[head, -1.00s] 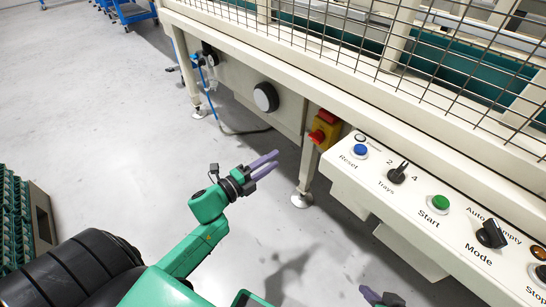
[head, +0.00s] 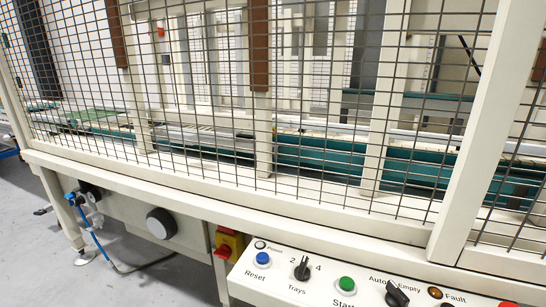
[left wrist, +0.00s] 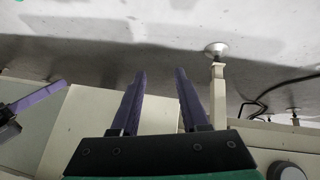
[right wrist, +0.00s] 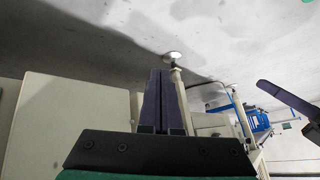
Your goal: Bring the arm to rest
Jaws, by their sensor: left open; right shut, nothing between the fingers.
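My left gripper (left wrist: 163,98) shows in the left wrist view, its two purple fingers apart with nothing between them. My right gripper (right wrist: 161,98) shows in the right wrist view, its purple fingers together and holding nothing. A purple finger of the other gripper shows at the left edge of the left wrist view and at the right edge of the right wrist view. Neither arm is in the head view. In both wrist views the fingers appear against the grey floor and the cream machine, touching nothing that I can see.
The cream machine frame (head: 190,200) with its wire mesh fills the head view. Its control panel (head: 300,286) juts out at the bottom, with a blue button (head: 262,258), a green button (head: 346,284) and a knob (head: 302,268). Bare floor (head: 30,245) lies at lower left.

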